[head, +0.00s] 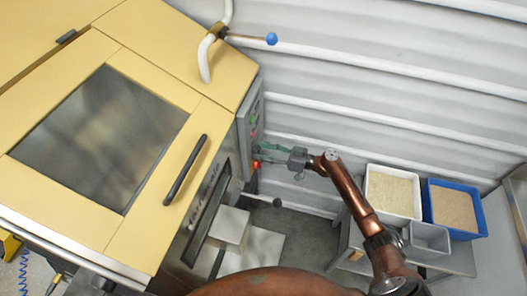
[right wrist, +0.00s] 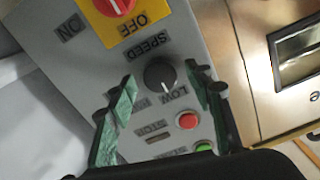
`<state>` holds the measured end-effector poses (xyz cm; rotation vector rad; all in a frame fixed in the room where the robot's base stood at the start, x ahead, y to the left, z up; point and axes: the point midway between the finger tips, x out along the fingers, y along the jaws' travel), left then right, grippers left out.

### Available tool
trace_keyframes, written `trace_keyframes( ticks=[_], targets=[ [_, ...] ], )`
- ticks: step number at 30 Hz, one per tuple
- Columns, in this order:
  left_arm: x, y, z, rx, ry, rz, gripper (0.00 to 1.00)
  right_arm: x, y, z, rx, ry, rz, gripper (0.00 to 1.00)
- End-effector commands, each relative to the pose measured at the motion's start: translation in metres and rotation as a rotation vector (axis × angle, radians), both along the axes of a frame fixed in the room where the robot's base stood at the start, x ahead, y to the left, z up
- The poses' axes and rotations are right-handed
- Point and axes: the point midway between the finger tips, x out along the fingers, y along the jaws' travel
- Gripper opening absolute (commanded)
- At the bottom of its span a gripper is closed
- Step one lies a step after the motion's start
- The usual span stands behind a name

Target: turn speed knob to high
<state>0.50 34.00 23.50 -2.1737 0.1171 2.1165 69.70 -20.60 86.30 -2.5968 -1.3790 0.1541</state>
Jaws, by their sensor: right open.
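The speed knob (right wrist: 160,73) is a round black dial with a pale pointer mark, on a grey control panel (right wrist: 70,65). It sits below the SPEED label, which reads upside down in the right wrist view. The pointer mark faces down and slightly right, towards the LOW label (right wrist: 175,99). My right gripper (right wrist: 163,82) is open, its green-padded fingers on either side of the knob in this view. I cannot tell whether they touch it. In the head view my right gripper (head: 272,150) is at the machine's panel (head: 249,108), and the knob cannot be made out. My left gripper is not in view.
A red rotary switch (right wrist: 115,5) on a yellow OFF plate is close to the knob. A red button (right wrist: 187,121) and a green button (right wrist: 204,147) are between the fingers. Bins of granules (head: 393,191) stand right of my arm; the corrugated wall is behind.

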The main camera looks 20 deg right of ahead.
Motion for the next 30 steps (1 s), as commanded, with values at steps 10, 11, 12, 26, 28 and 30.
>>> trace_keyframes(
  ticks=[10,11,12,26,28,30],
  targets=[
    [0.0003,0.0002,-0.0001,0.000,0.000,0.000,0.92,-0.0004,-0.0002,-0.0006,0.001,0.001,0.000,0.33],
    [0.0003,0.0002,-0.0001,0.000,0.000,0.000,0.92,-0.0004,-0.0002,-0.0006,0.001,0.001,0.000,0.31],
    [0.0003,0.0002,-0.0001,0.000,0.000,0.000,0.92,-0.0004,-0.0002,-0.0006,0.001,0.001,0.000,0.28],
    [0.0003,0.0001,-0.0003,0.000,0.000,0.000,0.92,-0.0004,-0.0007,-0.0007,0.003,0.004,-0.001,0.05],
    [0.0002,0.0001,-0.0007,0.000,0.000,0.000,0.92,-0.0004,-0.0007,-0.0008,0.008,0.013,-0.001,0.05],
    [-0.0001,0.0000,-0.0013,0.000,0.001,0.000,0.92,-0.0005,-0.0006,-0.0010,0.017,0.026,-0.001,0.05]
  ],
)
